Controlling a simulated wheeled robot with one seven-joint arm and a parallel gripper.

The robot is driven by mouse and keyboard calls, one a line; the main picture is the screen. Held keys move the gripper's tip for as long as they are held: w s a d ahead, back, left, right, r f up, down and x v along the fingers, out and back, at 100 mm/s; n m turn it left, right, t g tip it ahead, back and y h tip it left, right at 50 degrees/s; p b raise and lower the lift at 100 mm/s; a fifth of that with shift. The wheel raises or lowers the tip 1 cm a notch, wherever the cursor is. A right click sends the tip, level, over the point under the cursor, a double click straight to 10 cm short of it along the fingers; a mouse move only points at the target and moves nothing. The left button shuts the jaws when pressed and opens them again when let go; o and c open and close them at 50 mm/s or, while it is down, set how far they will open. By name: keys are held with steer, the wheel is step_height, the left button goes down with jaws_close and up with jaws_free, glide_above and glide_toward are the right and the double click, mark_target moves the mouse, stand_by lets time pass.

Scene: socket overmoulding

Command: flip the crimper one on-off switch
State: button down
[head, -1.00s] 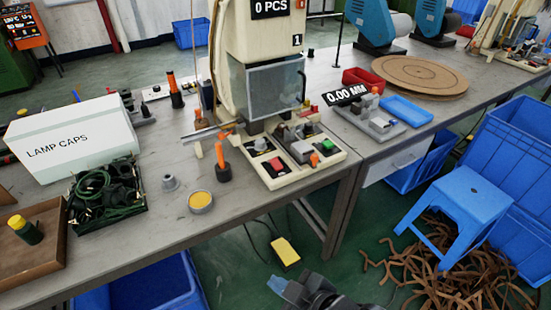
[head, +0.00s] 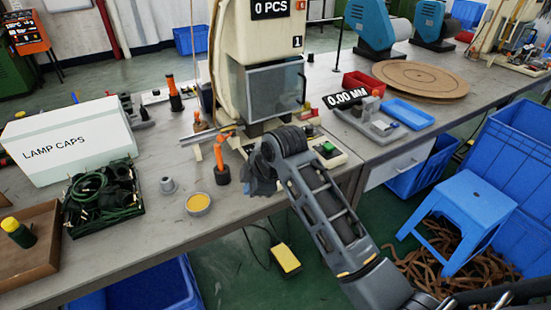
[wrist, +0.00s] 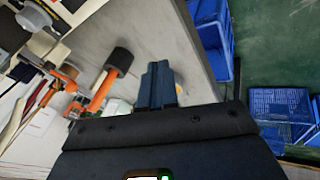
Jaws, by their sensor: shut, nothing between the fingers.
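Crimper one (head: 232,65) is the cream machine marked "1" at the middle of the bench in the head view. It has a clear guard (head: 272,88) and a cream base panel (head: 345,158) with a green button (head: 327,149). My arm covers the front left of this panel, and I cannot make out the on-off switch. My gripper (head: 262,184) is low at the panel's front left, beside the black-based orange tool. In the wrist view its fingers (wrist: 157,85) are together and empty, apart from the orange tool. Contact with the panel cannot be told.
The orange tool (head: 220,158) stands close left of my gripper; its black end shows in the wrist view (wrist: 119,61). A blue stool (head: 462,198) stands right.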

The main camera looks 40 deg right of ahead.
steer(key=w+d+r+n+g+h+b, duration=0.1)
steer(key=w+d+r+n+g, duration=0.1)
steer(key=d+r, duration=1)
steer(key=shift+w+d+n+g, duration=0.3)
steer(key=shift+d+n+g, duration=0.4)
steer(key=shift+d+n, duration=0.1)
steer(key=p+x, duration=0.1)
steer(key=x, duration=1.2)
steer(key=shift+f, duration=0.2)
steer(key=shift+d+f, duration=0.1)
steer(key=shift+f, duration=0.25)
